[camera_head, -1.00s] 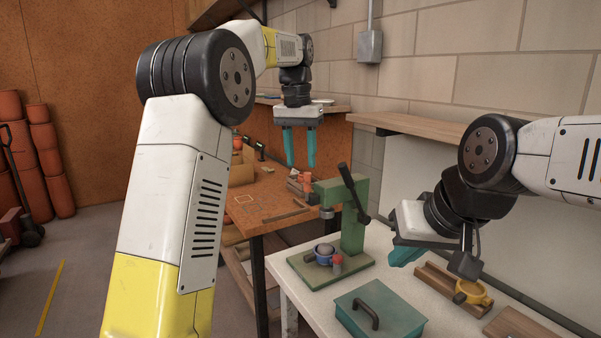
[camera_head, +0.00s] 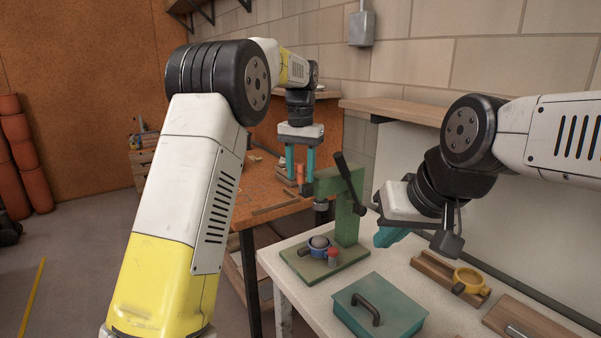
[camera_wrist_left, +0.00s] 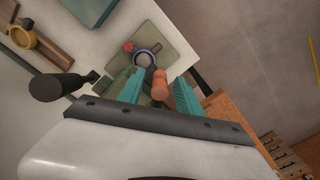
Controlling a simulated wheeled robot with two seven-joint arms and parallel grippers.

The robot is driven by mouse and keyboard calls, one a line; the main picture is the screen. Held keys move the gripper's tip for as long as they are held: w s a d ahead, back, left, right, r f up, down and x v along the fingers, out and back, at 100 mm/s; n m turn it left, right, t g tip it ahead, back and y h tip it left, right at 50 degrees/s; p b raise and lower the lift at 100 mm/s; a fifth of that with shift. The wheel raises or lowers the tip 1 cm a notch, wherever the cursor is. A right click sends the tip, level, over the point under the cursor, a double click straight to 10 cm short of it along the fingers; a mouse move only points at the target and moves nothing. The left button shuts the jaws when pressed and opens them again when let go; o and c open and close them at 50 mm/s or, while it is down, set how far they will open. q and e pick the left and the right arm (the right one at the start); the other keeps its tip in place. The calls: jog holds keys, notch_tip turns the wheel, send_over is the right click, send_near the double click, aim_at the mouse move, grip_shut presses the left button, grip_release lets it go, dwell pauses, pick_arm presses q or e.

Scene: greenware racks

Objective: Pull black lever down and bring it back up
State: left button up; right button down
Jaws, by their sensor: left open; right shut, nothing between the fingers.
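The black lever (camera_head: 348,178) sits on the upper right side of a green press (camera_head: 347,222), its grip tilted up. It also shows in the left wrist view (camera_wrist_left: 52,87), to the left of the fingers. My left gripper (camera_head: 300,182) is open, pointing down just behind and left of the press head in the head view; nothing is held. An orange-brown knob (camera_wrist_left: 160,85) shows between its fingers in the left wrist view; whether they touch it I cannot tell. My right gripper (camera_head: 388,238) is shut and empty, right of the press.
A teal box (camera_head: 380,310) with a black handle and a yellow ring (camera_head: 469,280) are on the white table (camera_head: 440,318). A wooden shelf (camera_head: 410,111) is above.

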pick_arm(q)
jog(key=shift+f, duration=0.2)
jog(key=shift+c, duration=0.3)
grip_shut()
dwell(1.1)
